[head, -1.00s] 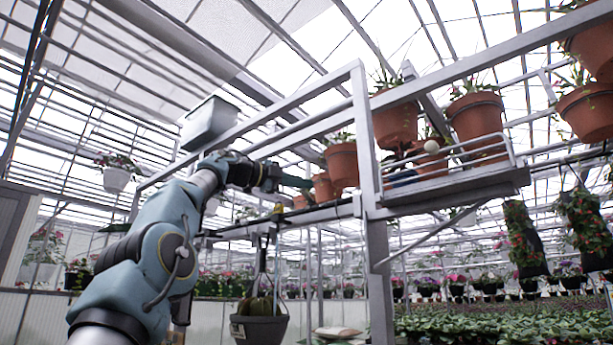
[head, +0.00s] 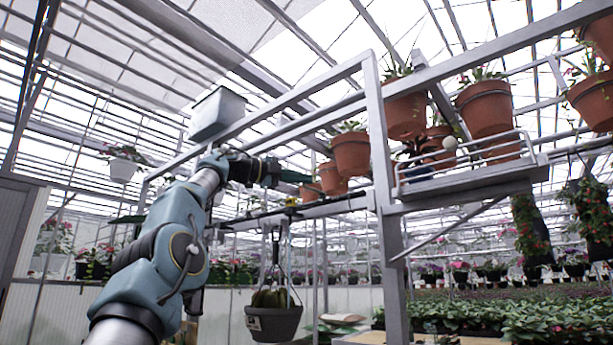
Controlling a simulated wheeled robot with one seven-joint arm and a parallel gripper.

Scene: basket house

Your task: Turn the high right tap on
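My gripper (head: 296,177) is at the end of my blue-grey arm, up at the level of the high shelf, left of the terracotta pots. It is seen side-on and small, with a dark green finger pointing right; I cannot tell whether it is open or holds anything. A small yellow fitting (head: 291,201) shows on the shelf rail (head: 330,207), just below the gripper. It may be a tap, but it is too small to be sure. A visible gap appears between it and the gripper in the picture. No other tap can be made out.
Terracotta pots (head: 351,154) stand on the shelf right of my gripper. A metal frame post (head: 384,170) and a wire-railed tray (head: 470,172) are further right. A grey pot (head: 274,322) hangs below the rail. A pale box (head: 217,113) sits on the upper beam.

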